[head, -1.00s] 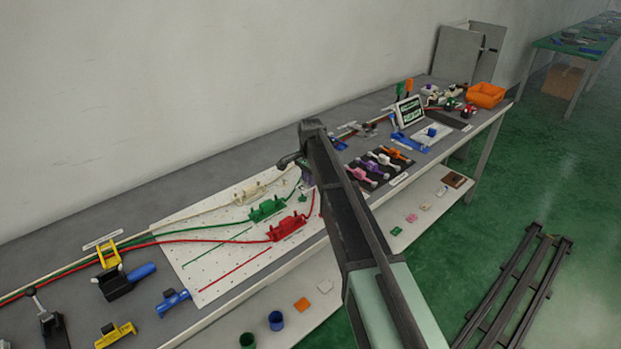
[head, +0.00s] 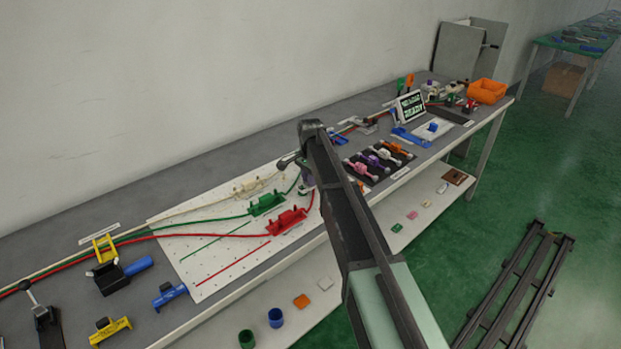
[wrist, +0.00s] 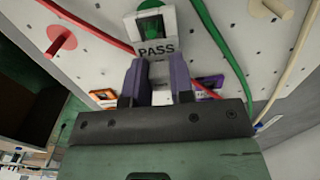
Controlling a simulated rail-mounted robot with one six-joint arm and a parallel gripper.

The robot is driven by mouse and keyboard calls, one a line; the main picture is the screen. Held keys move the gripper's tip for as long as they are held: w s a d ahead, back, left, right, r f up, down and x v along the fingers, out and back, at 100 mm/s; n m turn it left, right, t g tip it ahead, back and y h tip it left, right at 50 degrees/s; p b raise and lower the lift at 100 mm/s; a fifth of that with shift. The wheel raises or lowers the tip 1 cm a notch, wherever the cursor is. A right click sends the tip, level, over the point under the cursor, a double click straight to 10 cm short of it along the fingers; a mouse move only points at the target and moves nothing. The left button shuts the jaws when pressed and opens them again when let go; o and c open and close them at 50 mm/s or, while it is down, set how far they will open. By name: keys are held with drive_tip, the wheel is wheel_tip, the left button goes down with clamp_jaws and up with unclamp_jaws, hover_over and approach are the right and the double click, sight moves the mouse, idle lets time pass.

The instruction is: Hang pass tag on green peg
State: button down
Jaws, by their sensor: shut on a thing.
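My gripper (wrist: 157,80) is shut on the pass tag (wrist: 156,48), a white tag marked PASS, between its purple fingers in the wrist view. Green (wrist: 150,24) shows at the opening in the tag's upper part. It looks like the green peg, with the white pegboard behind. I cannot tell whether the tag is around the peg or only in front of it. In the head view my arm mostly hides the gripper, which is at the right end of the pegboard (head: 185,240).
A red peg (wrist: 60,42) stands left and a cream peg (wrist: 268,8) right in the wrist view. Red, green (wrist: 218,45) and cream cords run nearby. Green (head: 267,204) and red (head: 287,222) fixtures sit on the board. Purple and pink levers (head: 375,160) stand to the right.

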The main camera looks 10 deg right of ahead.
drive_tip(key=shift+f, duration=0.2)
drive_tip(key=shift+f+b, duration=0.55)
drive_tip(key=shift+b, duration=0.1)
drive_tip(key=shift+c, duration=2.1)
unclamp_jaws()
drive_tip(key=shift+r, duration=0.1)
wheel_tip(320, 180, up, 7)
drive_tip(key=p, duration=0.7)
